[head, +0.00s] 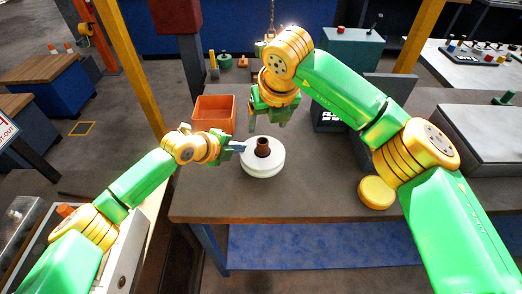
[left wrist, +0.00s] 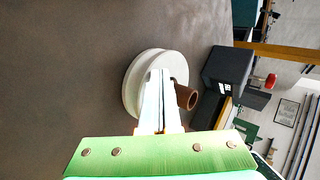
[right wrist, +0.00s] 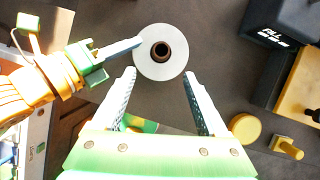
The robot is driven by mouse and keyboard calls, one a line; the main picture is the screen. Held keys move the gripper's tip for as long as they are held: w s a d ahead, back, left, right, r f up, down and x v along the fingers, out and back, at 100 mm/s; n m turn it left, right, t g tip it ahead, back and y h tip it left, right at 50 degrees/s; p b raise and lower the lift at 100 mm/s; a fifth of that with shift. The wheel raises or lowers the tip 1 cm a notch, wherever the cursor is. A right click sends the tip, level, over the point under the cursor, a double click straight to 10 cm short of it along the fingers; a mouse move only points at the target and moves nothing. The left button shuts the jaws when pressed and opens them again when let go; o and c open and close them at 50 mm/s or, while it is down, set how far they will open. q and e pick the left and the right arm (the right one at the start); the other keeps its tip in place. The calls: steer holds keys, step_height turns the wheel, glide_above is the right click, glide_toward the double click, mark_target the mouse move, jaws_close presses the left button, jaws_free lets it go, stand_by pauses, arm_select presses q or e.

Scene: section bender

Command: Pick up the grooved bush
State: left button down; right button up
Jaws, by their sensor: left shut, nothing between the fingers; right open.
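The brown bush (head: 262,147) stands upright in the middle of a round white disc (head: 262,168) on the table. In the right wrist view the bush (right wrist: 161,51) shows as a dark ring from above. My left gripper (head: 241,148) is shut and empty, its tips over the disc just left of the bush. In the left wrist view its fingers (left wrist: 160,74) partly cover the disc (left wrist: 143,64), and the bush (left wrist: 189,98) shows beside them. I cannot tell whether they touch the bush. My right gripper (right wrist: 159,74) is open and empty, above and behind the bush in the head view.
An orange bin (head: 214,113) stands behind my left gripper. A yellow round piece (head: 376,192) lies at the right of the table (head: 310,195). A dark box (head: 328,117) stands behind my right arm. The table front is clear.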

mark_target(262, 142)
steer(key=x, duration=1.1)
steer(key=shift+f, duration=0.25)
steer(key=shift+w, duration=0.1)
jaws_close()
stand_by(0.7)
